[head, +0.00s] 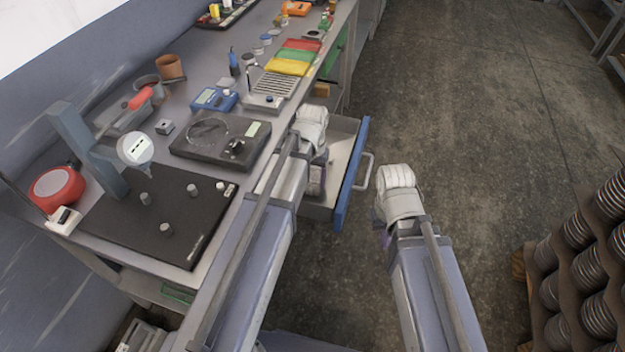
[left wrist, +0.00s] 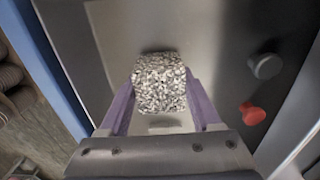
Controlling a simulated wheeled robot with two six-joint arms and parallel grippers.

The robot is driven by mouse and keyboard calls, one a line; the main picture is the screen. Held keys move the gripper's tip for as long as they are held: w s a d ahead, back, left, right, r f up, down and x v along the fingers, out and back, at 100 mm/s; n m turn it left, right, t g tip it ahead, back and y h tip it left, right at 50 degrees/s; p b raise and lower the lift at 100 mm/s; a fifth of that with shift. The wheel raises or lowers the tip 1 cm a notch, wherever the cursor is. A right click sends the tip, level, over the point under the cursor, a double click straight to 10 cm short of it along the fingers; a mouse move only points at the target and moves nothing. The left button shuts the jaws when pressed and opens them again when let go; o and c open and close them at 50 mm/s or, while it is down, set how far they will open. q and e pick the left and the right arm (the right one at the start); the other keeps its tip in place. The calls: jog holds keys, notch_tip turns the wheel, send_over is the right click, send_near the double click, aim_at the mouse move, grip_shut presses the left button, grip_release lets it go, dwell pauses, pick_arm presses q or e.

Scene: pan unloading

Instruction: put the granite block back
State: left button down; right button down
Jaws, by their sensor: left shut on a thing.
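The granite block (left wrist: 160,84), speckled black and white, is between the purple fingers of my left gripper (left wrist: 160,105) in the left wrist view. The gripper is shut on it. The grey drawer floor (left wrist: 210,40) lies behind the block; I cannot tell whether the block touches it. In the head view my left gripper (head: 316,182) is down over the open drawer (head: 352,175) with the blue front, and my arm hides the block. My right gripper (head: 383,237) is over the floor to the right of the drawer, mostly hidden by its own wrist.
A dark grey round piece (left wrist: 265,66) and a red piece (left wrist: 252,113) are in the drawer beside the block. The bench holds a black plate with a dial gauge stand (head: 75,140), a black instrument (head: 190,150) and coloured trays (head: 290,60). A rack of discs (head: 600,250) stands at right.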

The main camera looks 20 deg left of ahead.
aim_at(312, 175)
pick_arm(q)
jog(key=shift+c, duration=0.4)
grip_release()
jog(key=shift+f, duration=0.1)
notch_tip(312, 175, up, 12)
jog(key=p, duration=1.2)
jog(key=s+d+m+y, duration=0.1)
jog(key=s+d+m, duration=0.2)
jog(key=s+d, duration=0.7)
jog(key=s, duration=0.4)
jog(key=shift+s+d+r, duration=0.15)
jog(key=shift+d+r, duration=0.05)
jog(key=shift+d, duration=0.05)
